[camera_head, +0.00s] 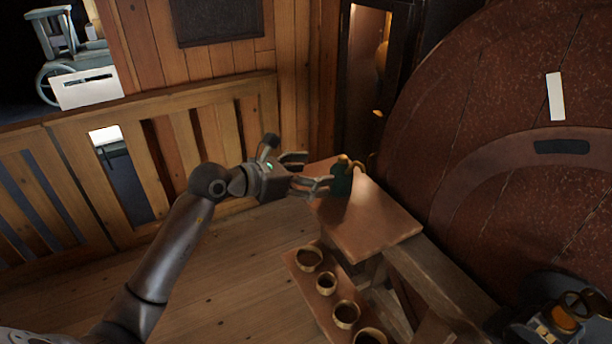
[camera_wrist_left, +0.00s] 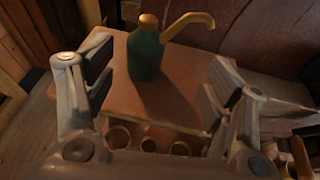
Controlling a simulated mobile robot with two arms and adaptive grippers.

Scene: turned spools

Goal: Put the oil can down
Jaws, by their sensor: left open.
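The oil can (camera_head: 342,183) has a dark green body with a brass top and spout. It stands upright on the small wooden table (camera_head: 375,225), near its far left part. In the left wrist view the oil can (camera_wrist_left: 146,52) stands on the tabletop (camera_wrist_left: 185,92), beyond and between the spread fingers. My left gripper (camera_head: 314,172) is open and empty, just left of the can in the head view. In the left wrist view the left gripper (camera_wrist_left: 155,85) shows clear gaps between its fingers and the can. My right gripper is not seen.
A lower shelf (camera_head: 299,271) with several brass-rimmed cups (camera_head: 346,314) is in front of the table. A large round reddish-brown wooden form (camera_head: 480,110) rises on the right. A slatted wooden rail (camera_head: 190,135) runs behind my left arm. Floor (camera_head: 240,280) is clear at the front left.

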